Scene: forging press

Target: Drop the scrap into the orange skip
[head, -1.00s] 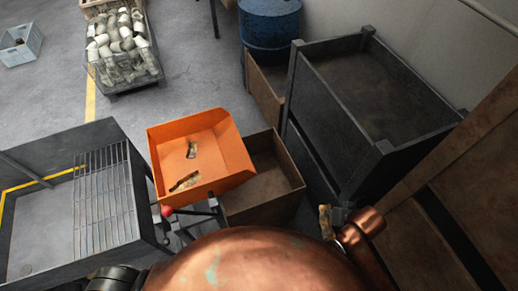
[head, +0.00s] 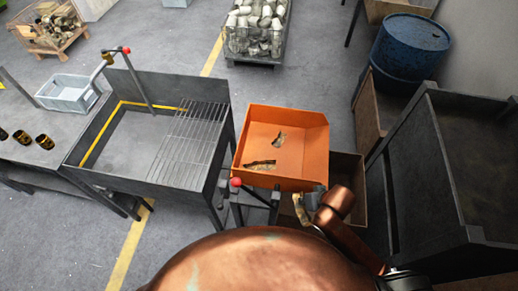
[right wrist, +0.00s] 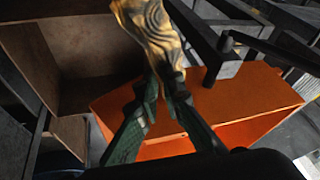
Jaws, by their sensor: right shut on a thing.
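The orange skip (head: 305,151) stands right of centre in the head view, with two pieces of scrap (head: 279,139) lying inside it. My right gripper (head: 308,199) is at the skip's near right corner. It is shut on a patchy, yellow-brown piece of scrap (head: 301,210). In the right wrist view the green fingers (right wrist: 163,82) pinch one end of the held scrap (right wrist: 150,28), and the orange skip (right wrist: 245,97) shows behind and below them. The scrap appears outside the skip's near edge; its height is hard to tell. My left gripper is not in view.
A brown open box (head: 347,176) stands right of the skip and also shows in the right wrist view (right wrist: 85,38). A grey table with a wire grid (head: 189,142) stands left. A dark bin (head: 425,165) and a blue drum (head: 410,45) stand at right.

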